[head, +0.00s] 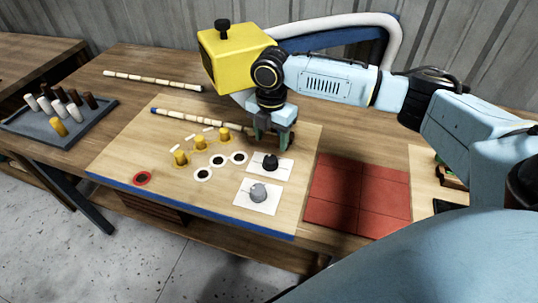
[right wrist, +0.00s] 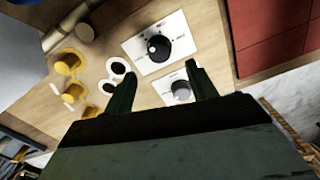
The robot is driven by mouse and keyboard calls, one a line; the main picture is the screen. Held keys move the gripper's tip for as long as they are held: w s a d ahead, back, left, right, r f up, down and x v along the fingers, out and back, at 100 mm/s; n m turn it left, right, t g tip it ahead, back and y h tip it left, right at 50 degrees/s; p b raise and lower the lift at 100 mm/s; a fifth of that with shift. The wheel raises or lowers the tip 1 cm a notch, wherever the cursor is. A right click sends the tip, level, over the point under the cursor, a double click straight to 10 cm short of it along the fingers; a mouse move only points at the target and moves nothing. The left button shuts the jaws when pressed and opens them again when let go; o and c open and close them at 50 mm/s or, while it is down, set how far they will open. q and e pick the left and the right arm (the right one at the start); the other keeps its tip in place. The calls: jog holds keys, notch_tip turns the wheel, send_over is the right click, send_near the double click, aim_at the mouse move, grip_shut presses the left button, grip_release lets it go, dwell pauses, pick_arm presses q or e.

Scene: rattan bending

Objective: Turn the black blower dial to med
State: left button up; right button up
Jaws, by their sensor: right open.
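The black blower dial (head: 270,161) sits on a white label card (head: 284,170) on the wooden work board. In the right wrist view the dial (right wrist: 158,47) shows ahead of my fingertips, with small print around it that is too small to read. A grey dial (head: 258,192) on a second white card (head: 243,204) lies nearer the board's front edge; it also shows in the right wrist view (right wrist: 181,90). My right gripper (head: 271,146) is open and empty above and just behind the black dial, apart from it. My left gripper is not in view.
A yellow box (head: 236,55) with a black knob stands behind the board, partly by my right arm. Several yellow pegs (head: 181,158) and white-rimmed black holes are left of the dials. A red mat (head: 358,196) lies right. A segmented rattan rod (head: 186,118) lies behind.

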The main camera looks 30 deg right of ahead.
aim_at(270, 159)
notch_tip(270, 159, down, 4)
notch_tip(270, 159, down, 3)
jog(key=shift+f+b, duration=0.15)
jog(key=shift+b, duration=0.2)
jog(key=shift+f, duration=0.25)
jog(key=shift+c, duration=0.4)
jog(key=c, duration=0.9)
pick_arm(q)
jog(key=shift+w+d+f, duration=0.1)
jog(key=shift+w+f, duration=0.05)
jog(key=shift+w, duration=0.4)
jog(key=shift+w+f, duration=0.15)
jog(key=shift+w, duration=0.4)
